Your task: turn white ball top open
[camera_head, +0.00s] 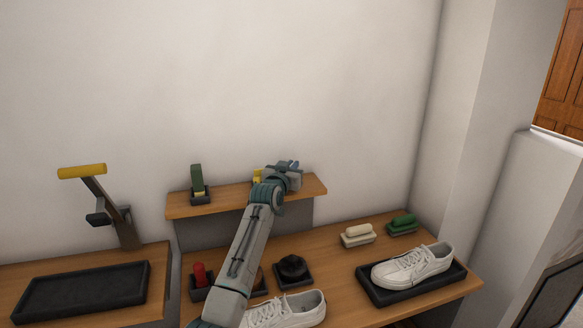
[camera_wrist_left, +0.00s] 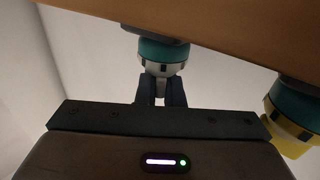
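The white ball top (camera_wrist_left: 160,66) has dark patches and a teal collar, and it shows in the left wrist view just beyond my left fingers. That view looks upside down, with the shelf board across its top. My left gripper (camera_wrist_left: 161,92) has its two dark fingers lined up with the ball top, a narrow pale gap between them. I cannot tell whether they grip it. In the head view my left gripper (camera_head: 291,165) is above the right part of the wall shelf, and the white ball top is hidden there. My right gripper is in neither view.
A yellow top (camera_head: 257,177) stands beside my gripper on the shelf (camera_head: 228,201), with a green-handled item (camera_head: 196,180) farther left. Below are white shoes (camera_head: 412,265), brushes (camera_head: 357,234) and a black round item (camera_head: 292,267). A yellow-handled lever (camera_head: 82,171) stands left.

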